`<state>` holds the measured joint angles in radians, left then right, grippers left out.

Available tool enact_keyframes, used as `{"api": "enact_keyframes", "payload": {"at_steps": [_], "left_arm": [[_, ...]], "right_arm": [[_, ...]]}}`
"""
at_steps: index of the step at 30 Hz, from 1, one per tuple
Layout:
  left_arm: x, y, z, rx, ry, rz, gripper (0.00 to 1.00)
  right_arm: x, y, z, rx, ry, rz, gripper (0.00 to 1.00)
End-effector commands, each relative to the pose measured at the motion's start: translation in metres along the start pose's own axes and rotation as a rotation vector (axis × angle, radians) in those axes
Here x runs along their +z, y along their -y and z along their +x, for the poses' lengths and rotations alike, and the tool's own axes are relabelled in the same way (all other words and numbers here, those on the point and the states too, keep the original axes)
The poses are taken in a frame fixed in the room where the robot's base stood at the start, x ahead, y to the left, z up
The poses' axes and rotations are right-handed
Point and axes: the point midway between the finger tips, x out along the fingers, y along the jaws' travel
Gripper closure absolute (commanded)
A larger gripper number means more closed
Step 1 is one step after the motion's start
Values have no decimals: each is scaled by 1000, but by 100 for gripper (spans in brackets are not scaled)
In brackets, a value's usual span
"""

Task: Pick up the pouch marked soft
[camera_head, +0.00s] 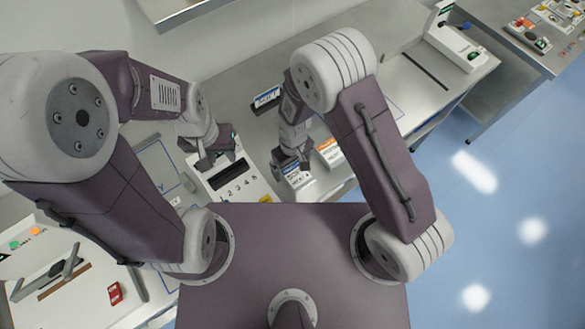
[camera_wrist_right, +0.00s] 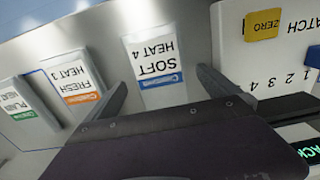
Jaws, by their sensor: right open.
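The pouch marked soft (camera_wrist_right: 155,65) is white with a blue stripe and the words SOFT HEAT 4, upside down in the right wrist view. In the head view it shows as a white pouch (camera_head: 299,180) just below my right gripper (camera_head: 290,160). My right gripper is open and empty. In the right wrist view its two fingers (camera_wrist_right: 163,88) lie on either side of the pouch's lower part in the picture; I cannot tell if they touch it. My left gripper (camera_head: 214,158) looks open, over the white panel with numbers.
A dark blue-labelled item (camera_head: 266,98) lies behind.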

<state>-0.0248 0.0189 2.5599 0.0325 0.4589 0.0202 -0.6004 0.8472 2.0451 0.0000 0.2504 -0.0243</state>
Motion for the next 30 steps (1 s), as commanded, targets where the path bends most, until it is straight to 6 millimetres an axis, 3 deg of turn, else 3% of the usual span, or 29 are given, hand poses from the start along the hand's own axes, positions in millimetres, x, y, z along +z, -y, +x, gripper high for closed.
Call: {"api": "enact_keyframes", "payload": {"at_steps": [5,12,19,30], "left_arm": [[-1,0,-7,0,0,0,64],[-1,0,-6,0,0,0,64],[-1,0,-6,0,0,0,64],[-1,0,-10,0,0,0,64]], "right_arm": [[0,0,22,0,1,0,0],[0,0,25,0,-2,0,0],[0,0,25,0,-1,0,64],[-1,-1,20,0,-2,1,65]]}}
